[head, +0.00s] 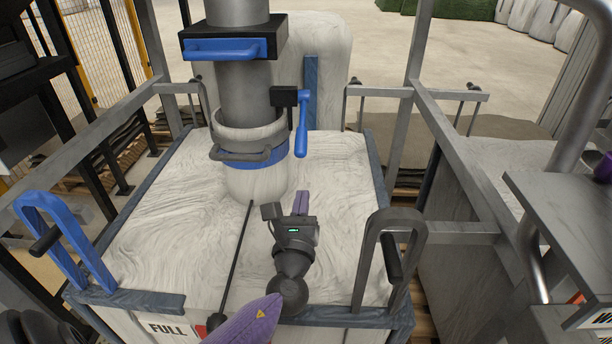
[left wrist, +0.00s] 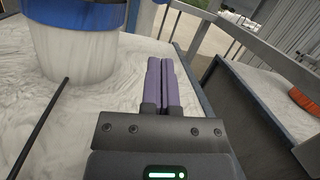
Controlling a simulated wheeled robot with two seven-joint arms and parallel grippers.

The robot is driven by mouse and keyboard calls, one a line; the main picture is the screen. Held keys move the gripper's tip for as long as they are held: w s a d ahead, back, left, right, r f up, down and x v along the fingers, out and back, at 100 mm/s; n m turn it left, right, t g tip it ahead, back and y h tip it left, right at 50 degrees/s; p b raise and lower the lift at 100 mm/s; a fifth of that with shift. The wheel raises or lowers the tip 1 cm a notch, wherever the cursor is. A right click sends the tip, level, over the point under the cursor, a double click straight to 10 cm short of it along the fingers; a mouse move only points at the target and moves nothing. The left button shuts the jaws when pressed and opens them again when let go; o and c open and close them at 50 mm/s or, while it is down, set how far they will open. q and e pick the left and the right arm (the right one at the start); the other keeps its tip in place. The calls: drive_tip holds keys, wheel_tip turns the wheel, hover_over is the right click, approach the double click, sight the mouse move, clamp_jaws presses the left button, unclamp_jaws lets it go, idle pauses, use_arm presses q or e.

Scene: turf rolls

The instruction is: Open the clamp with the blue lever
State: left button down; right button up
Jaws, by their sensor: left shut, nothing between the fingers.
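The blue lever (head: 301,125) hangs down from a black block (head: 284,96) on the right side of the vertical grey pipe (head: 243,90). A blue band (head: 270,155) and a dark curved handle (head: 240,155) sit around the pale sleeve at the pipe's lower end. The band also shows in the left wrist view (left wrist: 75,14), where the lever is out of sight. My left gripper (head: 301,203) is shut and empty, below the lever in the picture and apart from it. Its two purple fingers lie together in the left wrist view (left wrist: 161,75).
A big pale bag (head: 160,210) fills the space under the pipe. Blue (head: 60,235) and grey (head: 375,250) upright loops stand at its front corners. A thin black rod (head: 237,260) lies left of my gripper. Metal rails (head: 405,130) run along the right.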

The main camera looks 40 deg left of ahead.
sight(302, 130)
use_arm(q)
drive_tip(key=f+b+x, duration=0.2)
drive_tip(key=b+x, duration=0.1)
drive_tip(key=x, duration=0.6)
drive_tip(key=r+p, duration=0.1)
drive_tip(key=r, duration=0.1)
drive_tip(key=s+r+p, duration=0.1)
drive_tip(key=p, duration=0.1)
drive_tip(key=shift+r, duration=0.35)
use_arm(e)
drive_tip(key=shift+d+f, duration=0.2)
drive_tip(key=shift+f, duration=0.15)
drive_tip(key=shift+s+d, duration=0.1)
drive_tip(key=shift+d, duration=0.1)
